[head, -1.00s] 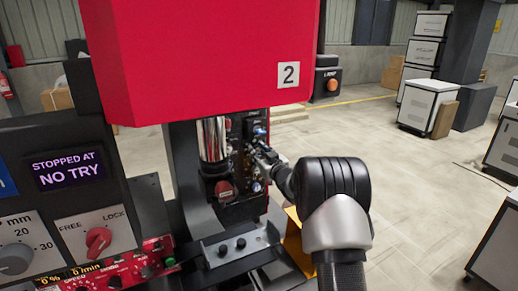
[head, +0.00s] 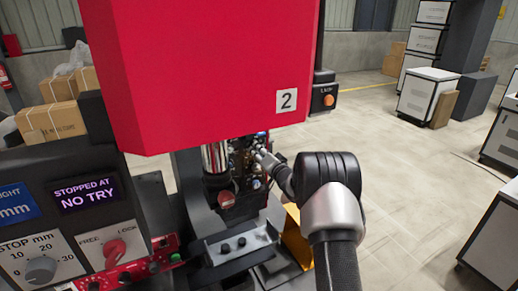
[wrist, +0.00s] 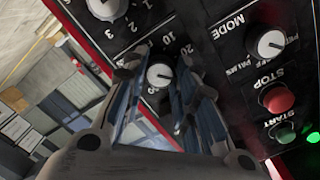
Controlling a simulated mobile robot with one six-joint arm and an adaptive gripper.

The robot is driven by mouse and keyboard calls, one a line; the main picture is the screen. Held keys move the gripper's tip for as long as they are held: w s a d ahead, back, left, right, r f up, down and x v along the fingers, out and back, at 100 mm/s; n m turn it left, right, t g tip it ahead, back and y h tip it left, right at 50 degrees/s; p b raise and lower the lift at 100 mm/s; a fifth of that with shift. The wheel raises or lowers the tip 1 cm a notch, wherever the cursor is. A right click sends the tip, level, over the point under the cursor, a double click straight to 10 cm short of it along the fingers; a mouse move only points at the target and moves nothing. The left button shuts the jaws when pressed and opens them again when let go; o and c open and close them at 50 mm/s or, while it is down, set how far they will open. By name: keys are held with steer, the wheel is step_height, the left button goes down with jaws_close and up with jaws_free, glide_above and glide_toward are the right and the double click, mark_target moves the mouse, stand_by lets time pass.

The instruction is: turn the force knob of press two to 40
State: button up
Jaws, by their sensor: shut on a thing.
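Press two is the big red machine (head: 205,70) with a "2" plate (head: 287,100) in the head view. Its dark control panel sits under the red housing. In the wrist view a small grey knob (wrist: 160,74) with a white mark stands between my gripper's fingers (wrist: 158,82), on a dial with a 10 and a 20 legible. The fingers close on it from both sides; they hide part of the scale, so I cannot read the setting. In the head view my gripper (head: 263,156) reaches the panel from the right, and the knob is too small to make out.
Beside the knob in the wrist view are a numbered dial (wrist: 105,6), a MODE knob (wrist: 271,44), a red STOP button (wrist: 278,98) and a green START button (wrist: 285,132). Open floor lies to the right.

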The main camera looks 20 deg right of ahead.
steer(key=m+p, duration=0.2)
steer(key=m, duration=0.2)
steer(key=shift+m+y+p, duration=0.3)
steer(key=shift+m+p, duration=0.4)
steer(key=shift+m, duration=1.3)
steer(key=o, duration=1.1)
steer(key=shift+s, duration=0.1)
steer(key=s, duration=0.8)
steer(key=s+d, duration=0.1)
steer(key=s, duration=0.2)
steer(key=shift+s+r, duration=0.15)
steer(key=shift+s, duration=0.25)
